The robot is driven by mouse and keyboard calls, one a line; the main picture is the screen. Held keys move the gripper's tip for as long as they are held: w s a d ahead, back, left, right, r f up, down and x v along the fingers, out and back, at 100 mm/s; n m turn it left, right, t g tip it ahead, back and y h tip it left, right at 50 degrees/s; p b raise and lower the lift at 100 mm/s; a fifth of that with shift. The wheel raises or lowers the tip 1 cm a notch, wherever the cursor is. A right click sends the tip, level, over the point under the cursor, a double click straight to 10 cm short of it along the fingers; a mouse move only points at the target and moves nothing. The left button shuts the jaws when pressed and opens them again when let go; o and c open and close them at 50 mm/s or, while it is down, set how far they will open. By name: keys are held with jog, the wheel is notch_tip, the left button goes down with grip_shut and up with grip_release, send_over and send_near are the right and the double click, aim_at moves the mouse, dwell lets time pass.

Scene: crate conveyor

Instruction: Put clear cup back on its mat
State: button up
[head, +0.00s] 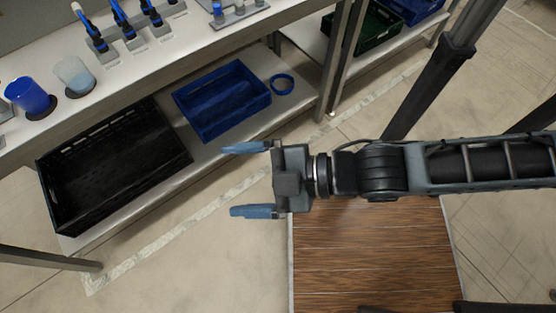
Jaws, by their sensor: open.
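The clear cup (74,73) stands on the upper shelf at the upper left, with a pale bluish tint in its lower part. A dark round mat (82,93) shows under its base; I cannot tell whether the cup sits fully centred on it. My gripper (230,180) is open and empty, with its two blue fingers pointing left. It is well to the right of the cup and apart from it, in front of the shelf.
A blue cup (27,95) stands on another dark mat (40,108) left of the clear cup. Blue-handled tools (122,20) stand behind. The lower shelf holds a black crate (68,212), a blue crate (222,130) and a blue ring (282,84). Open floor (190,255) lies in front.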

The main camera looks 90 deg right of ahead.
jog(key=s+r+m, duration=0.5)
jog(key=m, duration=0.1)
jog(key=shift+s+m+y, duration=0.3)
jog(key=shift+s+y, duration=0.05)
jog(key=shift+y, duration=0.05)
dwell(0.7)
